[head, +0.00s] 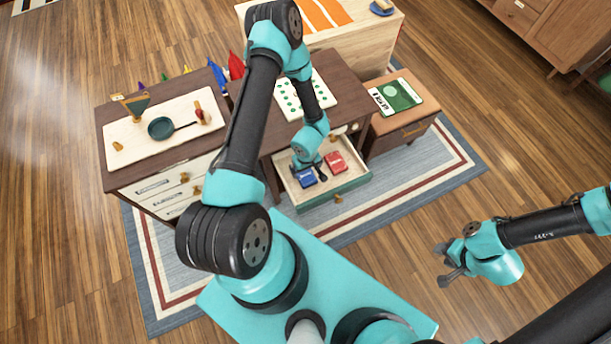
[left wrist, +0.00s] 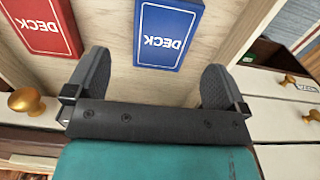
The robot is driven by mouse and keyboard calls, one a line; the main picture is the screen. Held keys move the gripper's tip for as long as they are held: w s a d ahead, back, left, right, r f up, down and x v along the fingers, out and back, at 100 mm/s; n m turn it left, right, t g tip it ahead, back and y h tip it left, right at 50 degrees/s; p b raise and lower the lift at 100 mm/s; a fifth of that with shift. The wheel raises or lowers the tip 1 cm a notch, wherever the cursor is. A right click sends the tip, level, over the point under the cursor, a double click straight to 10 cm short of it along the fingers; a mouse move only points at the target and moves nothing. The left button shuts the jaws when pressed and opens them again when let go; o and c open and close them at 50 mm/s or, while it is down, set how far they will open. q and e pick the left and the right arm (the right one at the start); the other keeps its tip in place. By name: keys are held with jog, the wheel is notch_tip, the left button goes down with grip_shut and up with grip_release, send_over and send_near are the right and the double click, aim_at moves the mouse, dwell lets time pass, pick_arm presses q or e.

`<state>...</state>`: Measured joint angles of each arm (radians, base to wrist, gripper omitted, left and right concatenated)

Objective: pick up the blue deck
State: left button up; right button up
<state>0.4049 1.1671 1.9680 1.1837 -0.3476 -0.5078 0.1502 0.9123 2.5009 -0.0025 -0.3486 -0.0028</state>
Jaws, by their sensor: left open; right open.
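The blue deck (head: 306,177) lies in an open drawer in the head view. It also shows in the left wrist view (left wrist: 168,32), flat on the drawer floor, with "DECK" printed on it. A red deck (head: 335,162) lies beside it to the right in the head view, and to the left in the left wrist view (left wrist: 42,24). My left gripper (head: 311,173) is over the drawer, open; in the left wrist view its fingers (left wrist: 155,85) stand apart, one toward each side of the blue deck. My right gripper (head: 441,265) is open and empty, far from the drawer.
The open drawer (head: 345,187) has a green front and pale floor. A pan (head: 160,128) rests on a board on the left cabinet. A dotted board (head: 315,95) lies on the desk top behind my left arm. A green booklet (head: 397,95) lies on the right cabinet.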

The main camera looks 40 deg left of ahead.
aim_at(305, 175)
pick_arm(q)
jog(key=shift+s+f, duration=0.1)
jog(key=shift+f, duration=2.5)
jog(key=shift+c, duration=0.5)
jog(key=c, duration=0.9)
